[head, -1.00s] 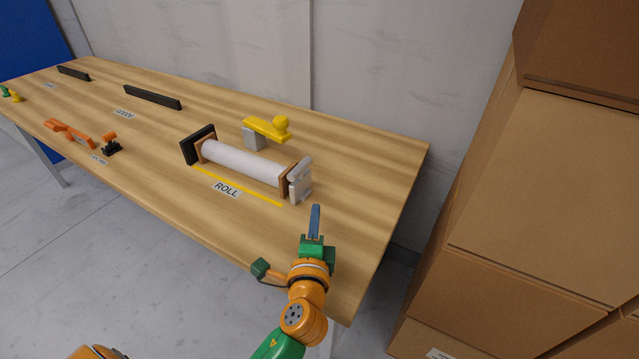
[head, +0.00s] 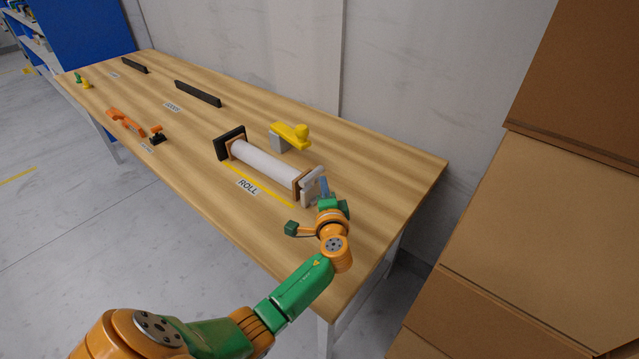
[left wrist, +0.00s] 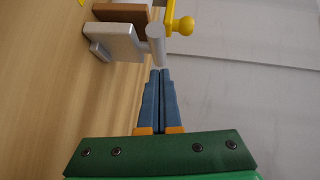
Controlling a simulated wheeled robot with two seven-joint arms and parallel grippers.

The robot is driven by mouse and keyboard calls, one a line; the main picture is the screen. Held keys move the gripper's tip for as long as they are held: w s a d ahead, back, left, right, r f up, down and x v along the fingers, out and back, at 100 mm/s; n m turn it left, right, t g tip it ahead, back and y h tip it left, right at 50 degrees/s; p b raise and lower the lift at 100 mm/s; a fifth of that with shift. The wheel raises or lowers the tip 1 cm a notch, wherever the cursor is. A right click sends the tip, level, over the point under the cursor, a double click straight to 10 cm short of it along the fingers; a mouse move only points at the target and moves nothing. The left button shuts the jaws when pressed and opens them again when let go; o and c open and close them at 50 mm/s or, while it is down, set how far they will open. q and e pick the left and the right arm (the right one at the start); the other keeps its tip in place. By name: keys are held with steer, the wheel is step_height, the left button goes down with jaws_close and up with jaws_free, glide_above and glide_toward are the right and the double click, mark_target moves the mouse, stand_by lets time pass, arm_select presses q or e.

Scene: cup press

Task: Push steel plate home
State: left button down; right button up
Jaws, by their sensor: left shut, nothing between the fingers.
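The grey steel plate (head: 311,190) stands at the near right end of the white roll (head: 264,163), beside its brown end piece (head: 298,181). I cannot tell whether plate and end piece touch. My left gripper (head: 324,182) is shut and empty, its blue fingertips (left wrist: 160,73) just beside the plate on its outer side. Contact is unclear. My right gripper is not in view.
A yellow handle (head: 291,133) on a grey block stands behind the roll. A black block (head: 230,143) stands at the roll's far end. Orange tools (head: 127,122) lie farther left. Cardboard boxes (head: 520,220) stand right of the table. The table right of the plate is clear.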

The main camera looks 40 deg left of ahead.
mark_target(306, 177)
arm_select(q)
steer(key=shift+a+f, duration=0.1)
steer(key=shift+a, duration=0.7)
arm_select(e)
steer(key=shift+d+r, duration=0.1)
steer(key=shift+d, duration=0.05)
arm_select(q)
steer(key=a, duration=0.3)
steer(key=shift+w+a, duration=0.15)
steer(key=shift+a, duration=0.45)
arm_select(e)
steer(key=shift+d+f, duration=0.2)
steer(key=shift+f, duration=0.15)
